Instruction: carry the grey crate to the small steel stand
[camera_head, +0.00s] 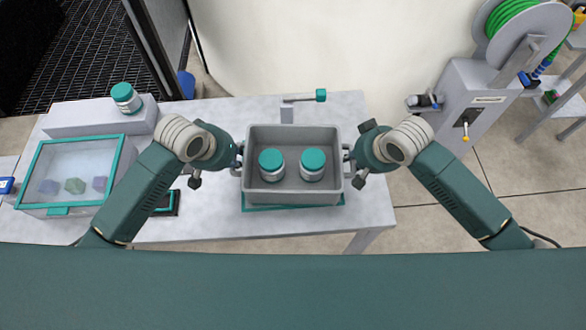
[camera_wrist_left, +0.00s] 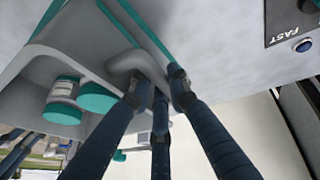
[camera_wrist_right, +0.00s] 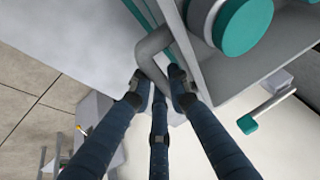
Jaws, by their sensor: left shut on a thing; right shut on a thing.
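The grey crate (camera_head: 292,197) is upright over the pale table, with two teal-lidded jars (camera_head: 271,163) (camera_head: 313,163) inside. My left gripper (camera_head: 238,164) is shut on the crate's left handle, which shows between the fingers in the left wrist view (camera_wrist_left: 139,60). My right gripper (camera_head: 349,164) is shut on its right handle, also seen in the right wrist view (camera_wrist_right: 151,47). A teal outline shows under the crate's front edge; I cannot tell whether the crate touches the table.
A teal-framed clear-lidded box (camera_head: 75,170) and a white block (camera_head: 95,118) bearing a jar (camera_head: 126,97) are at the table's left. A teal-tipped lever (camera_head: 306,97) stands behind the crate. A grey reel machine (camera_head: 478,95) stands right of the table (camera_head: 372,200), with open floor in front.

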